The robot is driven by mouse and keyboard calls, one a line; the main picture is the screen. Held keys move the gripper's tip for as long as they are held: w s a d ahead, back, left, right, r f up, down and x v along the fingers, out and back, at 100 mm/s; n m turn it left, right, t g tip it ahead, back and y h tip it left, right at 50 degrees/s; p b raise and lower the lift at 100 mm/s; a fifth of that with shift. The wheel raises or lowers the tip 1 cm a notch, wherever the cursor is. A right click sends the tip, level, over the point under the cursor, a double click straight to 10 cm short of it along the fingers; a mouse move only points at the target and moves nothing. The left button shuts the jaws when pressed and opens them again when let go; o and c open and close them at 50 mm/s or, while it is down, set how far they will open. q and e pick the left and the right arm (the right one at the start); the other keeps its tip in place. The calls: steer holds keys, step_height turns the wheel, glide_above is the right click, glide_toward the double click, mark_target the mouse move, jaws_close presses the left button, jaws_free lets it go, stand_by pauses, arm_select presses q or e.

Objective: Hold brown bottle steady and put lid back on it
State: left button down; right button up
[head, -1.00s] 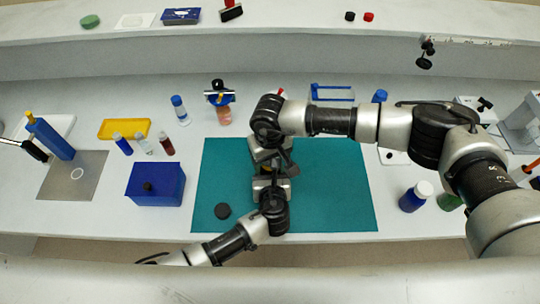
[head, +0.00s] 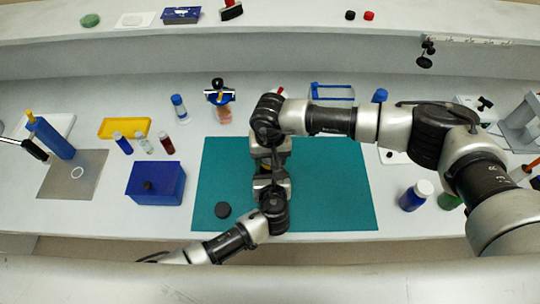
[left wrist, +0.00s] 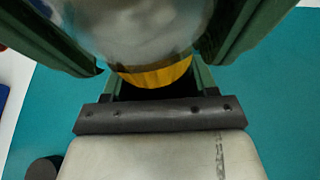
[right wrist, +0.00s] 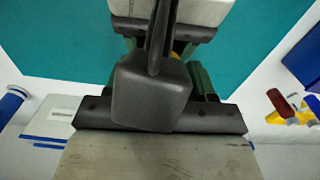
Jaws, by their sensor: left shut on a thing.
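A black round lid (head: 222,210) lies flat on the teal mat (head: 335,200); its edge shows in the left wrist view (left wrist: 42,168). My left gripper (head: 268,172) is over the middle of the mat, its green fingers shut around a rounded greyish body with an amber-yellow band (left wrist: 155,73). This looks like the bottle, mostly hidden in the head view. My right gripper (head: 268,155) comes from above, right against the left one. In the right wrist view a dark block with a thin stem (right wrist: 150,95) covers its fingers, so their opening is hidden.
A blue box (head: 155,185) stands left of the mat. Several small vials (head: 144,144) and a yellow tray (head: 124,128) are behind it. A blue bottle with a white cap (head: 415,195) stands to the right. The mat's right side is clear.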

steer(key=o, duration=0.4)
steer(key=shift+r, duration=2.25)
steer(key=r, duration=0.1)
steer(key=w+r+m, duration=0.1)
steer(key=shift+a+r, duration=0.15)
steer(key=shift+r, duration=0.15)
steer(key=shift+s+r, duration=0.45)
steer(key=shift+s, duration=0.1)
